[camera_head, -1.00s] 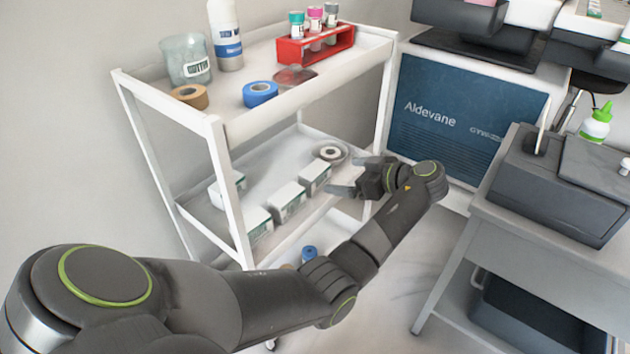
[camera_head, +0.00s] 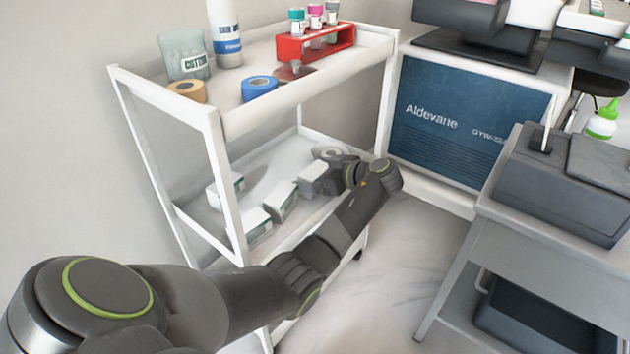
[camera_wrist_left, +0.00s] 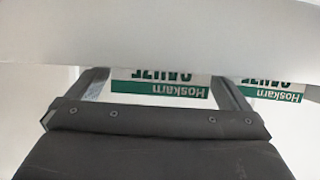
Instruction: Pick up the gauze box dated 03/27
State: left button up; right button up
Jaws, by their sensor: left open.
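White gauze boxes with green labels stand on the cart's lower shelf: a right front box (camera_head: 311,180), a middle box (camera_head: 281,203), a left front box (camera_head: 256,227) and a rear box (camera_head: 226,191). My left gripper (camera_head: 326,173) is open at the right front box. In the left wrist view, an upside-down "Hoskarn" gauze label (camera_wrist_left: 160,86) shows between the two fingers, with no visible grip. A second gauze box (camera_wrist_left: 270,90) is beside it to the right. A white band hides part of both labels, and I can read no date. My right gripper is not in view.
The white cart's upper shelf (camera_head: 232,116) overhangs the boxes. It carries a beaker (camera_head: 184,55), a bottle (camera_head: 225,35), tape rolls and a red vial rack (camera_head: 316,44). A grey table (camera_head: 500,215) stands at right.

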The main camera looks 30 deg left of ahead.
pick_arm(q)
jog(key=shift+c, duration=0.4)
jog(key=c, duration=0.9)
